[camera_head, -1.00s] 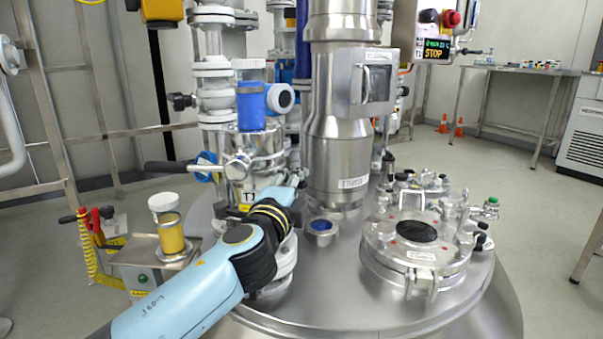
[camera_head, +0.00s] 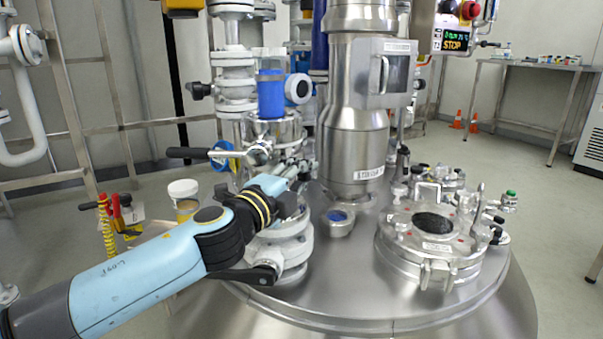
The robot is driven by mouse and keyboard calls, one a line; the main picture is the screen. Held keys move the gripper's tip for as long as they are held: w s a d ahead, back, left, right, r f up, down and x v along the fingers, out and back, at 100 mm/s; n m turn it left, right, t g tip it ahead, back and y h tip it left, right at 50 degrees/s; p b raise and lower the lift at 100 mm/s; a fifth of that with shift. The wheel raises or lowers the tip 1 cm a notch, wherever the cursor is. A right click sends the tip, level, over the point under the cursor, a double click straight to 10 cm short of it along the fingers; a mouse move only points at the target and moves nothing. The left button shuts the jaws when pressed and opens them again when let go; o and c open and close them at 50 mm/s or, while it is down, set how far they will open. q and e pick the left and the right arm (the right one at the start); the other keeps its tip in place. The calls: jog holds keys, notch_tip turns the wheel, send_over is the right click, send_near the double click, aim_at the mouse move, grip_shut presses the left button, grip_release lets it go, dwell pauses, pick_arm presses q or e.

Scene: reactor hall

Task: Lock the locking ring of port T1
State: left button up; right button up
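Port T1 (camera_head: 277,133) is a steel column on the vessel lid with a blue-bodied container (camera_head: 271,97) on top. A clamp-like steel fitting (camera_head: 259,153) with a long black handle (camera_head: 190,153) sits around the port's upper part; the handle points left. I cannot tell for certain whether this is the locking ring or how far it is turned. My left gripper (camera_head: 297,172) is in front of the port, at its lower right side. Its fingers are small and blend with the steel behind, so opening and contact are unclear. My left wrist hides the port's lower part. My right gripper is out of view.
A round hatch (camera_head: 433,228) with clamps stands right on the vessel lid (camera_head: 360,290). A small blue-centred port (camera_head: 338,220) lies between. A thick steel column (camera_head: 357,140) rises behind my gripper. A black lever (camera_head: 245,274) sticks out below my wrist. A white-capped jar (camera_head: 184,195) stands left.

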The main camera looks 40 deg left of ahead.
pick_arm(q)
jog(key=o, duration=0.5)
jog(key=shift+f, duration=0.1)
jog(key=shift+s, duration=0.1)
jog(key=s, duration=0.4)
jog(key=s+d, duration=0.1)
jog(key=s, duration=0.6)
jog(key=shift+s+d+f, duration=0.2)
jog(key=shift+s+f, duration=0.15)
